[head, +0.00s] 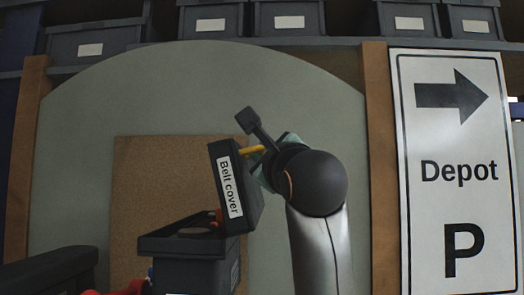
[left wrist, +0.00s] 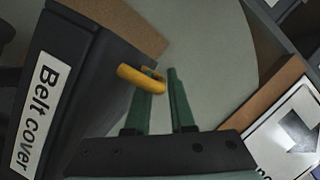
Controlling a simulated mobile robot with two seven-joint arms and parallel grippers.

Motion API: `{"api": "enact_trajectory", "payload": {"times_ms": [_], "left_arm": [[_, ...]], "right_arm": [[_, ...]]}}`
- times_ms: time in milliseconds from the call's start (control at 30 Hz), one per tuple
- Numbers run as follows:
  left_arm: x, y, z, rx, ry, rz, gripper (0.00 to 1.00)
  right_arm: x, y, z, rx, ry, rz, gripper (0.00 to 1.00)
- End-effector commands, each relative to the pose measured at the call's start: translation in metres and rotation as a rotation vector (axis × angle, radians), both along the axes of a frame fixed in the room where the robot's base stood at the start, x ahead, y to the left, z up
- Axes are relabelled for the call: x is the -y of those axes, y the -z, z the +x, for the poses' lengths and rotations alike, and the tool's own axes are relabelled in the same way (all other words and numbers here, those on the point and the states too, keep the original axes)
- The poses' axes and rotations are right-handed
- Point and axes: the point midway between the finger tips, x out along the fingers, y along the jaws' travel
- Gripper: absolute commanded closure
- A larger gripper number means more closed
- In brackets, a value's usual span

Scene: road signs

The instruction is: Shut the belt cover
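The belt cover (head: 229,184) is a dark lid with a white "Belt cover" label. It stands raised and tilted above a dark open-topped box (head: 190,265). The cover also shows at the left of the left wrist view (left wrist: 85,75). A yellow handle (left wrist: 138,78) sticks out from its side. My left gripper (head: 264,165) is at the handle, on the cover's right side. In the left wrist view its green fingers (left wrist: 162,88) stand slightly apart, with the handle's looped end across the left fingertip; firm contact is unclear. My right gripper is not in view.
A brown board (head: 150,190) lies behind the box on a grey-green rounded surface. A white "Depot P" sign (head: 458,172) stands at the right beside a wooden post (head: 381,170). Grey bins (head: 290,20) line a shelf at the back. A dark object (head: 50,270) is at lower left.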

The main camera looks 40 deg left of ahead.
Motion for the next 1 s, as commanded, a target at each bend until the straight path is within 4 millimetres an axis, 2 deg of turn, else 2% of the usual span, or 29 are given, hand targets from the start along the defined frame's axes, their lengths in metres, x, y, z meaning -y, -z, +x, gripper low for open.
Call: {"api": "enact_trajectory", "payload": {"times_ms": [33,167,1000], "left_arm": [[0.0002,0.0,0.0,0.0,0.0,0.0,0.85],[0.0002,0.0001,-0.0002,0.0,0.0,0.0,1.0],[0.0002,0.0006,-0.0004,-0.001,-0.001,-0.002,1.0]], "right_arm": [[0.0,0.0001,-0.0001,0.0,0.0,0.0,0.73],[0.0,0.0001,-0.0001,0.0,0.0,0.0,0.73],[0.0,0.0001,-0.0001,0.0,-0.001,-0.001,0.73]]}}
